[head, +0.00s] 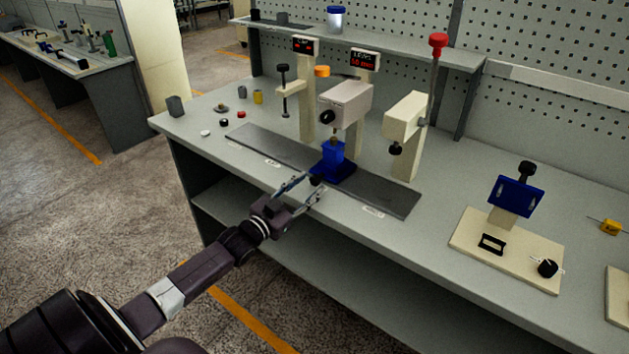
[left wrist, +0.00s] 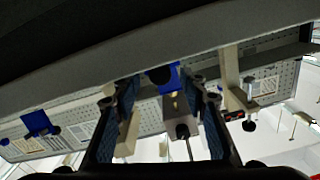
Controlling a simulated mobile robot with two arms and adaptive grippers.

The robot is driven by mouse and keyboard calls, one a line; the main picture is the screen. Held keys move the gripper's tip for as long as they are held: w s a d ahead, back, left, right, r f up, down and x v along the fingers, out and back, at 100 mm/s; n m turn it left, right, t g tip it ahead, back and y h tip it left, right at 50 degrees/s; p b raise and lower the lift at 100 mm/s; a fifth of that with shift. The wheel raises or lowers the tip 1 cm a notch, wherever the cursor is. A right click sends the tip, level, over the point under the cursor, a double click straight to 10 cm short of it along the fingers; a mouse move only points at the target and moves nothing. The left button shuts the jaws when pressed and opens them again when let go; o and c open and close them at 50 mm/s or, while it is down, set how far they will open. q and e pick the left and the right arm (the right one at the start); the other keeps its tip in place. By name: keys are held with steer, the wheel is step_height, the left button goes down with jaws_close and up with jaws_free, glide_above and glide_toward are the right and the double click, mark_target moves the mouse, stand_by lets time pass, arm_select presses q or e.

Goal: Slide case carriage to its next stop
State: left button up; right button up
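The blue case carriage (head: 334,158) sits on a dark grey rail (head: 392,200) along the front of the bench, below the middle station's beige head (head: 345,103). A black knob (head: 317,180) is on the carriage's front. My left gripper (head: 314,185) is open in front of the carriage, its fingers pointing at the knob. In the left wrist view the carriage (left wrist: 173,72) and its knob (left wrist: 160,76) show between and beyond the open fingers (left wrist: 163,90). I cannot tell whether a finger touches the knob. My right gripper is not in view.
White labels (head: 373,211) lie along the rail's front edge. A press with a red-knobbed lever (head: 438,42) stands right of the middle station, and a black-knobbed clamp post (head: 284,90) stands left. A beige base with a blue plate (head: 515,196) sits farther right.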

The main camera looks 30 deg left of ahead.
mark_target(313, 182)
arm_select(q)
steer(key=shift+w+d, duration=0.1)
steer(key=shift+w, duration=1.6)
jaws_close()
